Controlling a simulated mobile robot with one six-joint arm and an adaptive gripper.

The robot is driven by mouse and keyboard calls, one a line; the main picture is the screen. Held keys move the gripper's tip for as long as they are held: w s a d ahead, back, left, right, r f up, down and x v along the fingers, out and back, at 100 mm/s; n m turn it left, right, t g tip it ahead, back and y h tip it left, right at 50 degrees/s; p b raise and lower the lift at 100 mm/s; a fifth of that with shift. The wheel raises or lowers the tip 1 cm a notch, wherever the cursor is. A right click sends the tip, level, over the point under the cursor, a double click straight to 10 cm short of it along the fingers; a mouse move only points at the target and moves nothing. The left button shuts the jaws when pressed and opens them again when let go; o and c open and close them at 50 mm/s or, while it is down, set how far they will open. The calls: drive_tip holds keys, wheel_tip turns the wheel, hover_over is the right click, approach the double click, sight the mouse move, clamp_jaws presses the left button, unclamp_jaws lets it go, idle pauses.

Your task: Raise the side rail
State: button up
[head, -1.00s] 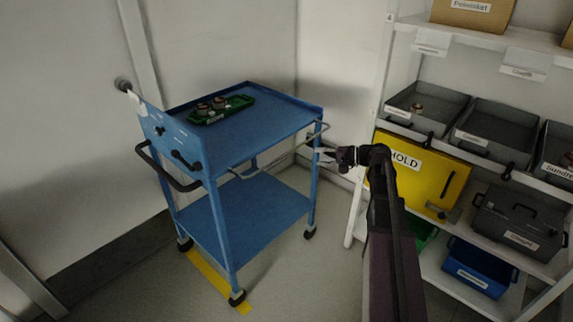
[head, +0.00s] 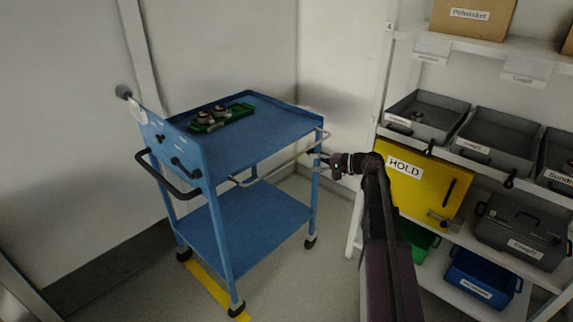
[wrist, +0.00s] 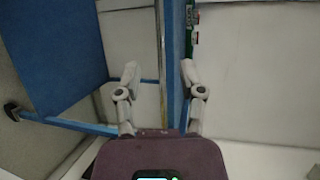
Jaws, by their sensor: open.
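The side rail (head: 275,166) is a thin grey bar along the near long side of the blue trolley (head: 262,138). It hangs at a little below the top shelf's edge. My gripper (head: 318,155) is at the rail's right end, close to the trolley's right corner. In the wrist view my gripper (wrist: 158,68) has its two grey fingers spread apart. A thin pale bar that looks like the rail (wrist: 162,60) and a blue trolley edge run between the fingers. I cannot tell whether a finger touches the rail.
A green tray (head: 221,123) with round metal parts sits on the trolley top. The trolley has a black push handle (head: 168,182) at its left end. A white shelf unit with grey bins and a yellow HOLD panel (head: 418,180) stands close on the right.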

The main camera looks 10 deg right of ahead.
sight(288, 162)
drive_tip(key=b+x, duration=0.2)
drive_tip(key=x, duration=0.8)
drive_tip(key=shift+w+a+f, duration=0.1)
drive_tip(key=shift+w+a, duration=0.1)
drive_tip(key=shift+a, duration=0.05)
clamp_jaws()
